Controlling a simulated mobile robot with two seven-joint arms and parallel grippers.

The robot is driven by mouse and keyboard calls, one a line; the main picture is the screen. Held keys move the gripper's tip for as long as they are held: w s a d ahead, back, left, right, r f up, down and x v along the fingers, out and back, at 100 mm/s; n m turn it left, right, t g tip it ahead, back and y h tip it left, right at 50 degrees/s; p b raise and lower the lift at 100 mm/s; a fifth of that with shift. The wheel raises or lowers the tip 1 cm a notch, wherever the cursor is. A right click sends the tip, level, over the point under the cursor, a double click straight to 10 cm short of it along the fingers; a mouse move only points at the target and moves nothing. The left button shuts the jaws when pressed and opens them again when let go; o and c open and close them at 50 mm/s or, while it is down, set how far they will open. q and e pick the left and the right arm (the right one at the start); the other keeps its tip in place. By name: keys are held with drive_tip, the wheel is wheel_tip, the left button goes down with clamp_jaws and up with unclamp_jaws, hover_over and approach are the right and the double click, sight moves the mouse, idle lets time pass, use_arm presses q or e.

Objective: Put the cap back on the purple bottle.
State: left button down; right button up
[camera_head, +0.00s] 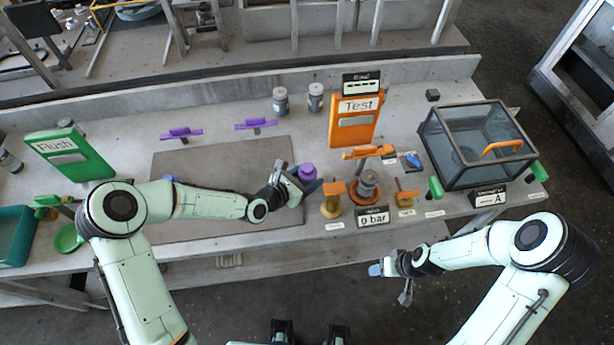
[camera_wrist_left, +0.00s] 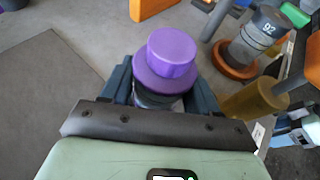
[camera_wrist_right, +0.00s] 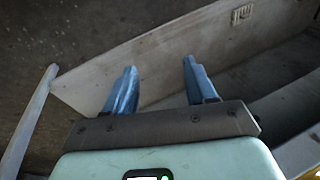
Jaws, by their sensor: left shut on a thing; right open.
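The purple-topped bottle (camera_head: 307,171) is at my left gripper (camera_head: 298,179), near the middle of the bench. In the left wrist view the bottle's purple top (camera_wrist_left: 172,55) is a narrow round step over a wider purple disc. The left fingers (camera_wrist_left: 162,95) are shut around the greyish body under it, which is mostly hidden. I cannot tell whether the upper step is a separate cap. No loose purple cap is clear elsewhere. My right gripper (camera_head: 378,269) is open and empty in front of the bench; its spread blue fingers (camera_wrist_right: 160,80) show in the right wrist view.
A glass-sided box (camera_head: 475,145) is at right. Two grey bottles (camera_head: 280,102) stand behind. The brown mat (camera_head: 215,160) has free room.

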drive_tip(key=w+d+r+n+t+h, duration=0.15)
drive_tip(key=w+d+r, duration=0.3)
drive_tip(key=r, duration=0.45)
drive_tip(key=w+d+r+n+h, duration=0.1)
drive_tip(key=w+d+r+n, duration=0.3)
drive_tip(key=r, duration=0.5)
drive_tip(key=w+d+r+n+h, duration=0.1)
drive_tip(key=w+d+r, duration=0.4)
drive_tip(key=r, duration=0.4)
wheel_tip(320, 180, up, 4)
drive_tip(key=g, duration=0.3)
hover_over(307, 167)
drive_tip(key=shift+d+f, duration=0.15)
drive_tip(key=shift+d, duration=0.05)
drive_tip(key=shift+s+a, duration=0.1)
drive_tip(key=shift+a, duration=0.1)
drive_tip(key=shift+f, duration=4)
